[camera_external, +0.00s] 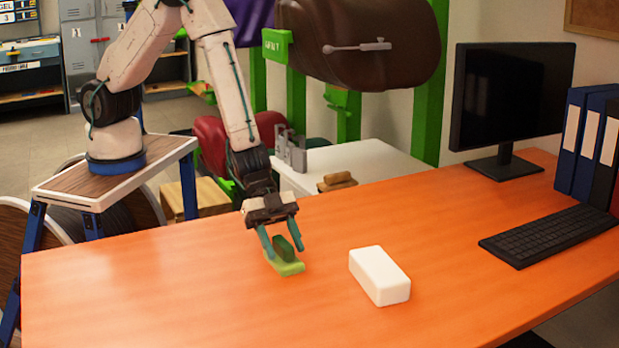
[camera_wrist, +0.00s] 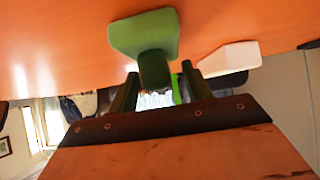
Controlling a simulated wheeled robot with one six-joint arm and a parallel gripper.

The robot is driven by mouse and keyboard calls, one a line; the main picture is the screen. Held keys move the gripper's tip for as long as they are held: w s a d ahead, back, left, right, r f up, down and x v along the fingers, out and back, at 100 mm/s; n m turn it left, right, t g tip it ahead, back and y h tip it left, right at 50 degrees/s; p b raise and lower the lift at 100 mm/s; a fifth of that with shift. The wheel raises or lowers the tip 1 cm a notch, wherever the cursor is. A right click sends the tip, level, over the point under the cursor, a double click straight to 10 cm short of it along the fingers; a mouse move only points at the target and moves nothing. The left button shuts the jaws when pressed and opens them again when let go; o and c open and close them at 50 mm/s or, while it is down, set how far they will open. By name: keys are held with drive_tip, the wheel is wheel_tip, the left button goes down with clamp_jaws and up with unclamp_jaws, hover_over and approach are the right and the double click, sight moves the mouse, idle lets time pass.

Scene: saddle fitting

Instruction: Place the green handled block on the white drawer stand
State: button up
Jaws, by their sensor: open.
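The green handled block (camera_external: 287,266) lies on the orange desk, with its darker green upright handle (camera_external: 286,247). In the wrist view the block's base (camera_wrist: 143,33) and its handle (camera_wrist: 154,70) show near the jaws. My gripper (camera_external: 284,251) is open, its two fingers on either side of the handle. I cannot tell whether a finger touches it. The white drawer stand (camera_external: 378,275) is a plain white box on the desk, to the right of the block. Its top is empty. Its near end also shows in the wrist view (camera_wrist: 230,58).
A black keyboard (camera_external: 550,235), a monitor (camera_external: 512,97) and several binders (camera_external: 590,140) stand on the right of the orange desk (camera_external: 150,290). The desk is clear between block and white box, and to the left. A white table (camera_external: 350,161) stands behind.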

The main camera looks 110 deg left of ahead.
drive_tip(key=shift+w+d, duration=0.1)
drive_tip(key=shift+c, duration=0.3)
clamp_jaws()
